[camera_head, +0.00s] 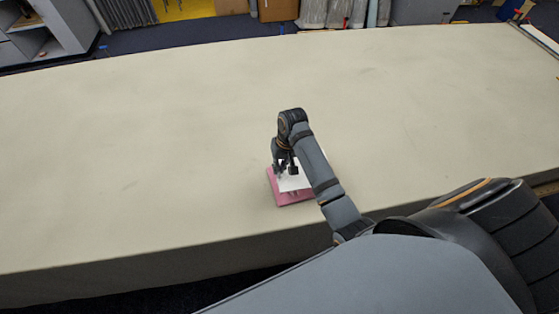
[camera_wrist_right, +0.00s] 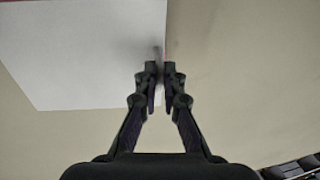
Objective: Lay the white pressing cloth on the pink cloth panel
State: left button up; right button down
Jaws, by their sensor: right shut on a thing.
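The white pressing cloth (camera_head: 290,181) is over the pink cloth panel (camera_head: 283,199) near the table's front edge. Pink shows along its left and front sides. I cannot tell whether the cloth touches the panel or hangs just above it. My right gripper (camera_head: 287,168) reaches down over it, partly hidden by its own arm. In the right wrist view the gripper (camera_wrist_right: 160,70) is shut on the edge of the white cloth (camera_wrist_right: 75,55), which spreads flat to the left. Only a trace of pink shows there beside the cloth edge. My left gripper is out of view.
The long beige table (camera_head: 130,150) is bare around the panel, with wide free room left, right and behind. Its front edge runs close below the panel. Shelves and boxes stand beyond the far edge.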

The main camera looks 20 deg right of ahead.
aim_at(280, 179)
notch_tip(280, 179, down, 4)
jog(key=shift+d+f+b, duration=0.1)
jog(key=shift+f+b, duration=0.05)
jog(key=shift+b, duration=0.7)
jog(key=shift+f+b, duration=0.3)
jog(key=shift+f, duration=0.45)
jog(key=shift+f, duration=0.55)
jog(key=shift+s+f, duration=0.2)
jog(key=shift+f, duration=0.1)
